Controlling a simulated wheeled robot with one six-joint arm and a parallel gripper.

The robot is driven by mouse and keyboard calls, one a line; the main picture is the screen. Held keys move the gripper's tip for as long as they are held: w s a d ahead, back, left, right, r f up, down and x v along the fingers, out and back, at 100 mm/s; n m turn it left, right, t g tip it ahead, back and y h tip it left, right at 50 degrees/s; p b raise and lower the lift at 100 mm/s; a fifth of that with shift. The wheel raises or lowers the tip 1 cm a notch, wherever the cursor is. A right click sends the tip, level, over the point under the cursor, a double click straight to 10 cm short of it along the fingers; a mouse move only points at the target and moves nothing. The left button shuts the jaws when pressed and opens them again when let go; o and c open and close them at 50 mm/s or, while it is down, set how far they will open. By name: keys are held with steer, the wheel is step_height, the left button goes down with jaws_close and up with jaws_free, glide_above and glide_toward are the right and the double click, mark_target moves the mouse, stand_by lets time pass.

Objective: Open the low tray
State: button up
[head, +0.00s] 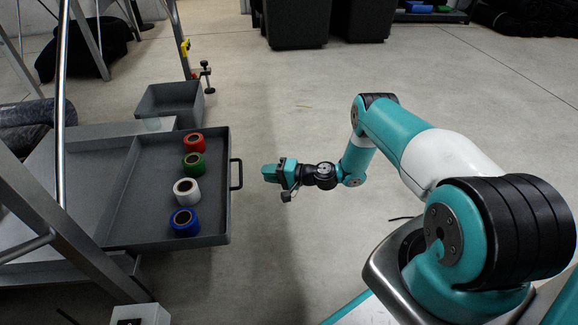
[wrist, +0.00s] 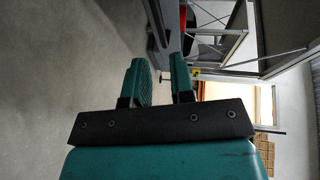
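A wide grey tray (head: 122,228) stands out from under a bench at the left in the head view. Its dark bar handle (head: 238,174) is on the right side, facing my gripper. Four rolls lie in it: red (head: 194,143), green (head: 194,165), white (head: 186,191) and blue (head: 185,222). My gripper (head: 267,173) is to the right of the handle, with a small gap of floor between them in the picture. In the wrist view its two teal fingers (wrist: 159,76) are apart with nothing between them. The handle cannot be made out there.
A smaller grey bin (head: 172,102) stands behind the tray. A clamp (head: 207,78) and metal legs are near it. A slanted frame leg (head: 60,228) crosses at the left. A pale box (head: 141,315) is at the bottom. The floor (head: 280,120) right of the tray is clear.

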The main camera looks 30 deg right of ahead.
steer(key=p+v, duration=0.2)
steer(key=v, duration=0.5)
stand_by(0.3)
steer(key=s+a+r+n+g+p, duration=0.15)
steer(key=a+r+n+g, duration=0.35)
steer(key=r, duration=0.6)
steer(key=a+r+n+g+h+p, duration=0.1)
steer(key=a+r+n+p, duration=0.1)
steer(key=a+r, duration=0.65)
steer(key=s+a+r+n+g+p, duration=0.1)
steer(key=a+r+n+g+p, duration=0.2)
steer(key=r, duration=1.1)
steer(key=s+a+r+n+g+h+p, duration=0.1)
steer(key=s+a+r+n+g+h, duration=0.3)
steer(key=s+r, duration=0.6)
steer(key=s+r+t+h+p, duration=0.1)
steer(key=s+r, duration=0.1)
steer(key=s, duration=0.4)
steer(key=s+r+n+p, duration=0.1)
steer(key=s+r, duration=0.1)
steer(key=s, duration=0.3)
steer(key=s+r+t+h+p, duration=0.1)
steer(key=s+r, duration=0.2)
steer(key=s, duration=0.3)
step_height(320, 180, up, 37)
steer(key=p, duration=3.7)
steer(key=shift+d+r, duration=0.25)
steer(key=shift+d, duration=0.1)
